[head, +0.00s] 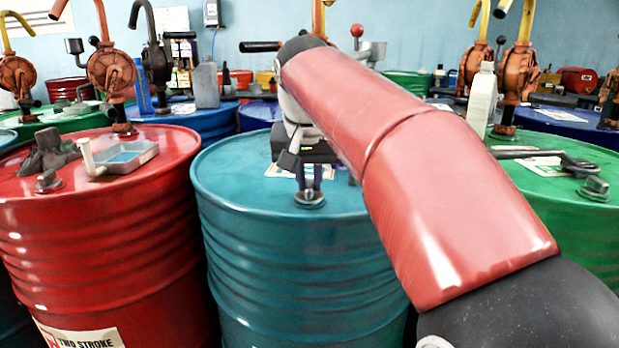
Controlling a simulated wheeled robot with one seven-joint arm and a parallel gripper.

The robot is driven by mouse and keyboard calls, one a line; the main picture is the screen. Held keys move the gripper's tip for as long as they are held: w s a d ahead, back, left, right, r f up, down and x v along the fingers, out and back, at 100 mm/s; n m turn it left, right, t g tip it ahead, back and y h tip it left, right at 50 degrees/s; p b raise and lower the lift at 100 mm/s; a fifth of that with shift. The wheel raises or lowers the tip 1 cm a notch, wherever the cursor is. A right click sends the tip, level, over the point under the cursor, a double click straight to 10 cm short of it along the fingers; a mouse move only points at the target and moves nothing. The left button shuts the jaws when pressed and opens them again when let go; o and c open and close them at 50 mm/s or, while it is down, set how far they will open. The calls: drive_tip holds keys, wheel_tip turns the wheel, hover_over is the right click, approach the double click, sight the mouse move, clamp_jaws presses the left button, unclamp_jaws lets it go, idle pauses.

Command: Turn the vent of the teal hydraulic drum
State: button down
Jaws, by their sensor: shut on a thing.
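The teal hydraulic drum (297,265) stands upright in the middle of the head view. Its vent (310,199) is a small metal fitting near the front edge of the lid. My gripper (309,189) points down at the lid from above and is shut on the vent, with its dark fingers on either side of it. My red arm crosses the right part of the drum and hides much of the lid. A white label (287,171) shows partly on the lid behind the gripper.
A green drum (570,185) at the right bears a wrench (545,156) and a white bottle (482,100). Hand pumps rise from several drums.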

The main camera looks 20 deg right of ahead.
idle(0.3)
drive_tip(key=c, duration=1.4)
unclamp_jaws()
drive_tip(key=v, duration=0.7)
drive_tip(key=shift+r, duration=0.4)
drive_tip(key=shift+s+a, duration=0.1)
drive_tip(key=shift+s, duration=0.05)
